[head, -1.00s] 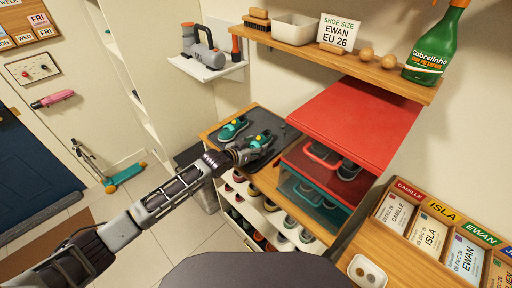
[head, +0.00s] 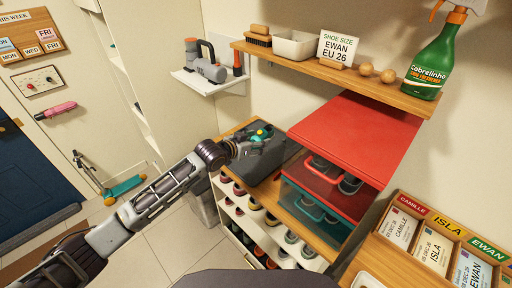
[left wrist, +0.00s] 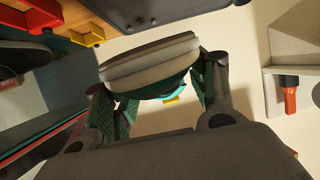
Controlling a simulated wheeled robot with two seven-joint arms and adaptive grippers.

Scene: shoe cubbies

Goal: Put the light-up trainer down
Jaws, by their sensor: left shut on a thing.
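My left gripper (head: 243,147) is shut on a teal and grey trainer (head: 261,130), over the dark mat (head: 262,162) on the wooden cabinet top. In the left wrist view the trainer's pale layered sole (left wrist: 150,62) sits between the two fingers of the gripper (left wrist: 163,90), with a bit of teal below it. Whether the trainer touches the mat cannot be told. A second trainer is not clearly visible; the gripper and arm cover part of the mat. My right gripper is not in view.
A red-topped box (head: 358,135) and a teal bin (head: 312,208) stand right of the mat. Cubbies below hold several shoes. A white shelf (head: 211,82) is behind.

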